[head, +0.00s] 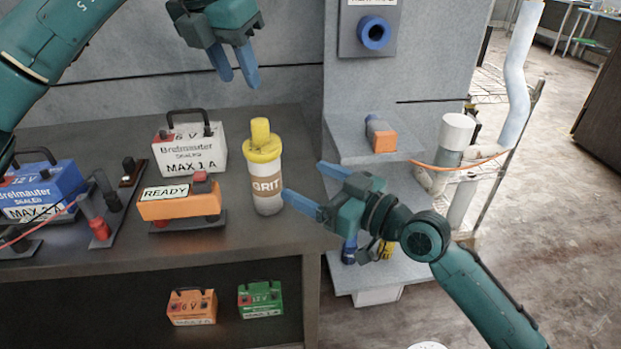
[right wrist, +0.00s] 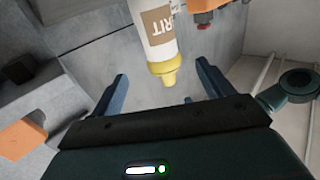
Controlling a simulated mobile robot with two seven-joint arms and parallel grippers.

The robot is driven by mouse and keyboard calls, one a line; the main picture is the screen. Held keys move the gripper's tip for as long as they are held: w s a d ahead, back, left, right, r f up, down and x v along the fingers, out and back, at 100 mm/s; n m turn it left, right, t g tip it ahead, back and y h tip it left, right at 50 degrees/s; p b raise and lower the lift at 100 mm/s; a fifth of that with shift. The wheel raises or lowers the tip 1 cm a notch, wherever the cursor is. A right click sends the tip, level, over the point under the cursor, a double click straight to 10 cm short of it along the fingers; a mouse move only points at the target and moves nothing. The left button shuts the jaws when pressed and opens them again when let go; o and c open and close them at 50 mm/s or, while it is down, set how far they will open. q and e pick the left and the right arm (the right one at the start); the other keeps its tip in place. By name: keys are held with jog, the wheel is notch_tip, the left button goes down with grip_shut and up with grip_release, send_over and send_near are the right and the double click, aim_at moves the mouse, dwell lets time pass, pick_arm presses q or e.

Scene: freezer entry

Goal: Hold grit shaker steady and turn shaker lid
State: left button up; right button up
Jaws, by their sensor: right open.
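The grit shaker (head: 266,190) stands upright on the grey bench near its right edge. It has a white body with a brown GRIT label. Its yellow shaker lid (head: 262,148) has a knob on top. My right gripper (head: 303,180) is open, just right of the shaker, with its fingers pointing toward it. In the right wrist view the shaker (right wrist: 156,22) appears upside down, and its lid (right wrist: 165,70) shows ahead of the gap between the fingers (right wrist: 163,88). My left gripper (head: 240,82) hangs above and behind the shaker, empty, with a gap between its fingers.
An orange READY box (head: 180,204) and a white battery (head: 190,150) stand left of the shaker. A blue battery (head: 38,188) is at far left. A grey panel with a shelf (head: 372,150) rises at the right. Bench surface in front of the shaker is clear.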

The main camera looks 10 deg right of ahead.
aim_at(256, 156)
jog(key=x, duration=1.3)
jog(key=shift+w+a+r, duration=0.1)
jog(key=shift+w+a, duration=0.05)
jog(key=shift+c, duration=0.6)
